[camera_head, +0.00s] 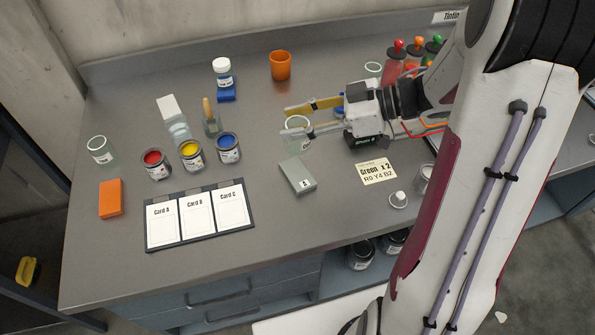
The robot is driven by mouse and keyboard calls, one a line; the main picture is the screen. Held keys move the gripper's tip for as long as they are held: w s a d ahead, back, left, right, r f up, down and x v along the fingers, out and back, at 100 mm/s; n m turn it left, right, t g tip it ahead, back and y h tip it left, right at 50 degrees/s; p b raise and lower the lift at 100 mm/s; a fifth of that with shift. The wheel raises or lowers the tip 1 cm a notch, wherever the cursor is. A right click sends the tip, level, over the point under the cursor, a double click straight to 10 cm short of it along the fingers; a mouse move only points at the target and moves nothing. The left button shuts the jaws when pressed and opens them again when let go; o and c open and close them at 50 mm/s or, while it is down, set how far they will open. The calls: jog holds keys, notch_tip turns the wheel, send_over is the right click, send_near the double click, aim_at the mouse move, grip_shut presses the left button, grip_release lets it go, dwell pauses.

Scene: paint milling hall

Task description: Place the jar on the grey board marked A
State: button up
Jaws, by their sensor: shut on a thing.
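A clear glass jar (295,145) with a pale green rim stands upright between the fingers of my gripper (298,120). My gripper reaches in from the right and is shut on this jar. The lower finger crosses in front of the jar and hides part of its wall. I cannot tell whether the jar's base touches the table. A grey board (297,173) with a small white label lies just in front of the jar; the letter on it is too small to read surely. Nothing stands on the board.
A paper note (374,172) lies right of the board. Another glass jar (100,150) and an orange block (111,198) are far left. An orange cup (280,65) stands behind.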

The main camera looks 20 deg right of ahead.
aim_at(298, 142)
jog(key=shift+f, duration=3.15)
jog(key=shift+f, duration=1.85)
jog(key=shift+f, duration=0.15)
jog(key=o, duration=1)
